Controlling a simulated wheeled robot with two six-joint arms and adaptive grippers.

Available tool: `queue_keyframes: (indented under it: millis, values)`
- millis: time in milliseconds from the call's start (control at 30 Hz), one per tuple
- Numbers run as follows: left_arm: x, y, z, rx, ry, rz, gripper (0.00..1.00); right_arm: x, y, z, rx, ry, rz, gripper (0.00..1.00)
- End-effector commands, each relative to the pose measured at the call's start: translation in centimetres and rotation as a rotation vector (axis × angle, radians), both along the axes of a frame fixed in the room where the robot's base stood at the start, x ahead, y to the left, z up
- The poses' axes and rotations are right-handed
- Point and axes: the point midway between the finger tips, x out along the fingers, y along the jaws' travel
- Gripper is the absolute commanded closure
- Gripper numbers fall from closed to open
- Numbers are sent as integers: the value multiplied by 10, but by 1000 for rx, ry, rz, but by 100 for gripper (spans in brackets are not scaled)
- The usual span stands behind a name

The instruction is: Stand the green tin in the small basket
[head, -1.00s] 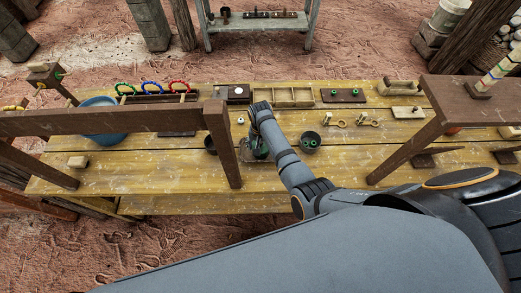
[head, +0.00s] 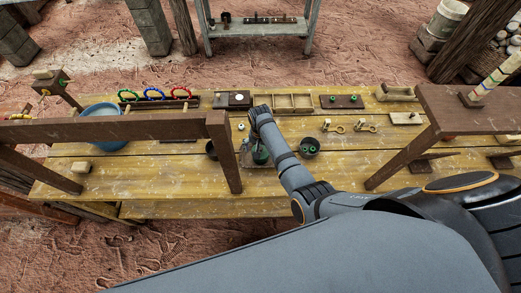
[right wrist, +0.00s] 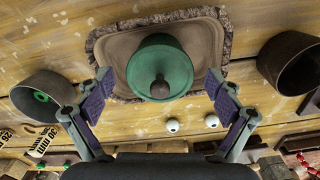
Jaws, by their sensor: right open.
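The green tin (right wrist: 160,62), with a darker round knob on its lid, fills the upper middle of the right wrist view. It appears to stand upright inside a shallow basket (right wrist: 108,42) with a rough brown rim. My right gripper (right wrist: 160,82) is open, with one purple-padded finger on each side of the tin and visible gaps between. In the head view the tin (head: 261,155) is partly hidden by my right arm, and the basket is mostly hidden too. My left gripper is out of view.
Dark bowls stand on both sides of the basket; the right one in the head view (head: 309,147) holds green items. Two pale round knobs (right wrist: 191,124) lie close by. A wooden divided tray (head: 295,103) is behind. Brown beams (head: 226,155) flank the arm.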

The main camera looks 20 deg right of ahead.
Motion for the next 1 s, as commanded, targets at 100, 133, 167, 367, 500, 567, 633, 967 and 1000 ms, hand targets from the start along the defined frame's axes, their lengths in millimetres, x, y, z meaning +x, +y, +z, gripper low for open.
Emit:
queue_keyframes:
  millis: [100,133,167,367,500,567,633,967,1000]
  values:
    - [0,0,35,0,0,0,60,1,0,40,0,-4,0,7]
    - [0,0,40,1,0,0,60,1,0,48,0,-4,-1,7]
    - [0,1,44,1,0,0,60,1,0,55,0,-2,0,7]
    - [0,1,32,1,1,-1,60,1,1,86,2,-3,1,7]
    - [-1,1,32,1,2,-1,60,1,0,99,0,-1,0,7]
    - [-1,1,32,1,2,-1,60,0,0,101,0,0,0,7]
    - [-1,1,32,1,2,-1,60,0,0,102,0,0,0,7]
    - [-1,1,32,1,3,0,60,1,0,102,0,0,0,7]
    - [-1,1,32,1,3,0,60,1,0,102,0,0,0,7]
